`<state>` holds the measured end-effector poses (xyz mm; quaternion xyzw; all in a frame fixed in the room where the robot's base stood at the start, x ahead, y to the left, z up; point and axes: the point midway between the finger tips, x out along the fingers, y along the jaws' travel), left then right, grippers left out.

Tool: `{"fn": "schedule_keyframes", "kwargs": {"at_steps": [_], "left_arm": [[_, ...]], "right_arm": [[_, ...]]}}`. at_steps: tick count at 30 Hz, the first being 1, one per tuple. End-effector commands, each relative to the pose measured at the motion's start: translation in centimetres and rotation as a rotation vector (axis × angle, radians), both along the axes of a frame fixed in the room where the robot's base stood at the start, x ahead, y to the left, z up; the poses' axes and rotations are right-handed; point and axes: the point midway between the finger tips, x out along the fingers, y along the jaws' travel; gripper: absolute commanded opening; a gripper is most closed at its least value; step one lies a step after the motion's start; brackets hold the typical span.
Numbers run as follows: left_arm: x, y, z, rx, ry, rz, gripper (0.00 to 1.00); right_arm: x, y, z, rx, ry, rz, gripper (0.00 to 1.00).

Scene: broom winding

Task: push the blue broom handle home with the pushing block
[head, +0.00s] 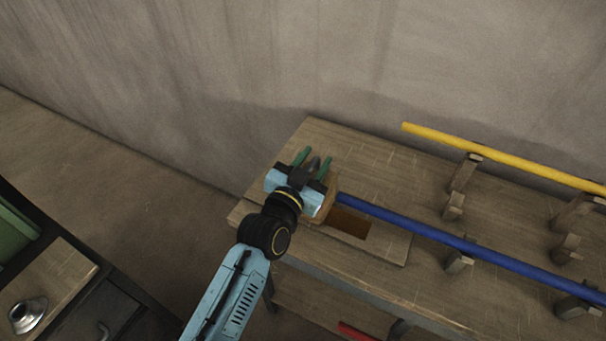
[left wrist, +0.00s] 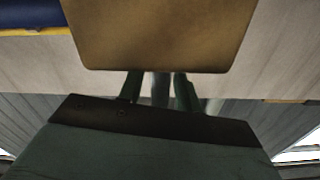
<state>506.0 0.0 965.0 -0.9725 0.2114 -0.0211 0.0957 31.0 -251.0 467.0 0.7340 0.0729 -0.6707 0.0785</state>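The blue broom handle (head: 430,232) lies across wooden rests, and its left end meets the brown pushing block (head: 331,197); whether they touch is hard to tell. My left gripper (head: 312,162) is at the block, at the handle's left end, with green fingers apart and a grey post between them. In the left wrist view the block (left wrist: 155,32) hides the fingertips (left wrist: 160,88). Gaps seem to show beside the post, so whether the fingers grip it is unclear. A blue piece of handle (left wrist: 33,14) shows at the top left. My right gripper is not in view.
A yellow handle (head: 500,155) lies on rests farther back. The wooden bench (head: 410,183) has a rectangular opening (head: 348,223) below the blue handle. A red bar (head: 355,332) shows lower down. A cabinet with a metal cone-shaped part (head: 28,314) stands at the lower left. A wall rises behind the bench.

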Motion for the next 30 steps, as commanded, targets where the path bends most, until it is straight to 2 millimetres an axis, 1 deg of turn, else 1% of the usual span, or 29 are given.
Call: {"fn": "schedule_keyframes", "kwargs": {"at_steps": [5, 12, 15, 18, 23, 30], "left_arm": [[-2.7, 1.2, -0.1, 0.001, 0.004, -0.001, 0.34], [-7.6, 3.4, -0.1, 0.003, 0.005, -0.002, 0.34], [-9.3, 4.2, -0.1, 0.002, 0.003, -0.001, 0.34], [-10.6, 4.8, -0.1, 0.001, 0.003, -0.001, 0.34], [-11.6, 5.2, -0.1, 0.001, 0.002, -0.002, 0.34], [-11.8, 5.3, 0.0, 0.0, 0.001, -0.001, 0.34]], "right_arm": [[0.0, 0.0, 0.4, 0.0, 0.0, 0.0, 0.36], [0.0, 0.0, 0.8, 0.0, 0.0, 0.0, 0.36], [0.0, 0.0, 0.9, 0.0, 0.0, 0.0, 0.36], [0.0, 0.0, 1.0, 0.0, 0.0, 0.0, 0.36], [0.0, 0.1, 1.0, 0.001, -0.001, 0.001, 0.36], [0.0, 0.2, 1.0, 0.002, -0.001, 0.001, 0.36]]}}
